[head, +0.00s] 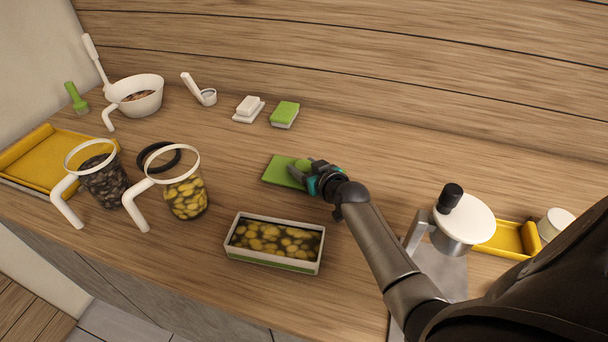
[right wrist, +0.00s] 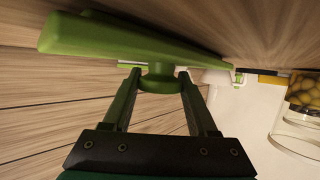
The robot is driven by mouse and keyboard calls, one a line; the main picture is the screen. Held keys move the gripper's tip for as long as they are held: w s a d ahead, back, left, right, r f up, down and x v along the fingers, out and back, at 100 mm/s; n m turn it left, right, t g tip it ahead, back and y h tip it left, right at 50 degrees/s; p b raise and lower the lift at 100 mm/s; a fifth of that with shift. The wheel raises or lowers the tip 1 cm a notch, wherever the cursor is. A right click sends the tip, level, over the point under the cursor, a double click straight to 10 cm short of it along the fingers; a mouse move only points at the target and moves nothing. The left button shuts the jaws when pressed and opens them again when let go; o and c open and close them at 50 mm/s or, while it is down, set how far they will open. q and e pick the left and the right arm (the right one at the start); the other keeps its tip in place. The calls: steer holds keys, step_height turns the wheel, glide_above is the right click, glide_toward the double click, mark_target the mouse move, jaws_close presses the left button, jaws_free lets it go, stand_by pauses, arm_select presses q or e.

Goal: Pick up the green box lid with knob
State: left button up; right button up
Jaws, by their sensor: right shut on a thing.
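The green box lid (head: 278,170) is a flat rectangle with a round knob (head: 303,165), at the middle of the counter in the head view. My right gripper (head: 308,174) comes from the right and is shut on the knob. In the right wrist view the lid (right wrist: 120,42) spans the top, with the knob (right wrist: 158,80) between the two fingers. I cannot tell whether the lid touches the counter. The open white and green box (head: 274,262), full of yellow and brown pieces, stands in front of the lid. My left gripper is not in view.
Two handled jars (head: 187,198) (head: 104,182) and a yellow tray (head: 50,158) stand at left. A sponge (head: 285,112), soap dish (head: 248,117) and white pan (head: 137,101) are behind. A white-topped pot (head: 465,220) is at right. The counter between sponge and lid is clear.

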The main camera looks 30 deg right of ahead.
steer(key=shift+c, duration=0.8)
